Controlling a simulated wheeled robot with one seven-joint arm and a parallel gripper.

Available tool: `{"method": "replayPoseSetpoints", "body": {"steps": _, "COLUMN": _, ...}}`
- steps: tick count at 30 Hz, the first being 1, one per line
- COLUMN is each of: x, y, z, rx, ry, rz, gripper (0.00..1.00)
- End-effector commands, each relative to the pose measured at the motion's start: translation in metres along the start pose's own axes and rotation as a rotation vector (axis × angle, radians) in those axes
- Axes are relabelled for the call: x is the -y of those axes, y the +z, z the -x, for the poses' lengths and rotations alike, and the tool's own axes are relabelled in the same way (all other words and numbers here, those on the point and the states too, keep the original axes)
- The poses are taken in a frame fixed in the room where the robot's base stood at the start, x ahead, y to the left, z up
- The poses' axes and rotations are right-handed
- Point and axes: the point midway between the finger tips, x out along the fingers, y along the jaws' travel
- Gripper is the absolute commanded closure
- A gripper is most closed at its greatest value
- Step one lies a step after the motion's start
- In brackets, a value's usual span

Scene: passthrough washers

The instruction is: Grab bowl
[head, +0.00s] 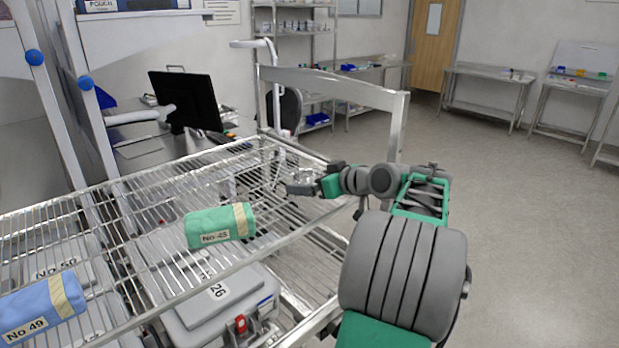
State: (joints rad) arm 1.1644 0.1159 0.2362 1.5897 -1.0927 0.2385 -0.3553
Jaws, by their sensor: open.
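My gripper (284,186) reaches left from my green and grey arm, over the right part of the wire rack. Its fingers are small and grey in the head view, open, and seen against the rack bars. A small shiny metallic shape (302,176) shows right at the fingers. It may be the bowl, but it is too small and too mixed with the gripper and wires to be sure. I cannot tell whether the fingers touch it. No other bowl can be made out.
The wire rack (150,205) carries a green wrapped pack (214,226) labelled No 45 and a blue pack (36,306) labelled No 49. Grey lidded cases (222,300) lie below the wires. A metal frame (335,85) rises behind my gripper. The floor at right is clear.

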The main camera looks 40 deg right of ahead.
Motion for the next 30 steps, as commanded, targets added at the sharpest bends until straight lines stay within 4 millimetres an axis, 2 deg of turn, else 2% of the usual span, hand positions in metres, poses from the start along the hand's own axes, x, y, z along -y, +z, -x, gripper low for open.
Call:
{"method": "replayPoseSetpoints", "body": {"steps": 3, "x": -0.0001, "y": -0.0010, "z": -0.0135, "rx": 0.001, "ry": 0.000, "rz": -0.001, "gripper": 0.00}}
{"method": "replayPoseSetpoints", "body": {"steps": 10, "x": -0.0011, "y": 0.0004, "z": -0.0152, "rx": 0.000, "ry": 0.003, "rz": 0.000, "gripper": 0.02}}
{"method": "replayPoseSetpoints", "body": {"steps": 30, "x": -0.0017, "y": 0.0006, "z": -0.0144, "rx": 0.000, "ry": 0.003, "rz": -0.001, "gripper": 0.56}}
